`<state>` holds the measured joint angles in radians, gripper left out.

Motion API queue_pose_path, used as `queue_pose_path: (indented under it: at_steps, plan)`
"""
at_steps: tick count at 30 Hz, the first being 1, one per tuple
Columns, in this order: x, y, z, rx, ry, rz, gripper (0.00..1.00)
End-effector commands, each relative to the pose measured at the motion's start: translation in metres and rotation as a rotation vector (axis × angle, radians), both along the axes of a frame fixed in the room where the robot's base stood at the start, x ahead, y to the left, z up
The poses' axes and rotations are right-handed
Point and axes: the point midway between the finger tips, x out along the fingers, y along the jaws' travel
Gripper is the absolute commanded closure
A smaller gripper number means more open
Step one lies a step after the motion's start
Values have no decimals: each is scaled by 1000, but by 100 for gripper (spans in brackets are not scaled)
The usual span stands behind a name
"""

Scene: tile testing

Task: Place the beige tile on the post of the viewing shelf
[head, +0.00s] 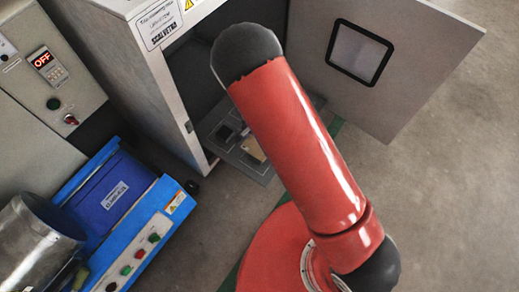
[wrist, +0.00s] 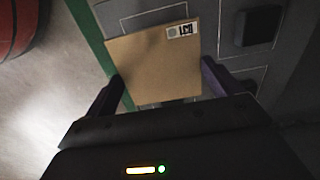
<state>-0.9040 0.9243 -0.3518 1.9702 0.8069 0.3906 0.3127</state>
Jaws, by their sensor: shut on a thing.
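The beige tile (wrist: 150,65), with a small black-and-white label at one corner, is between the two dark fingers of my gripper (wrist: 161,80), which is shut on it. The tile is over the grey viewing shelf (wrist: 120,13); I cannot tell if it touches. The shelf has outlined square places and a raised dark square block (wrist: 258,26) to the right of the tile. No bare post shows. In the head view the shelf (head: 262,172) is low inside the open cabinet, with part of the tile (head: 253,149) beside my red arm. My gripper is hidden there.
The cabinet (head: 135,75) has its door (head: 385,60) swung open to the right. A blue machine with buttons (head: 130,245), a metal drum (head: 35,245) and a control box reading OFF (head: 45,75) stand at left. Bare floor lies at right.

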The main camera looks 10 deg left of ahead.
Motion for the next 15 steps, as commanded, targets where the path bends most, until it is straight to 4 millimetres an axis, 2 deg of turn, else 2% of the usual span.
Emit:
queue_pose_path:
  at_steps: [1,8,15]
  plan:
    - [0,0,-8,-1,1,1,38]
    - [0,0,-24,1,0,2,38]
    - [0,0,-58,0,0,1,38]
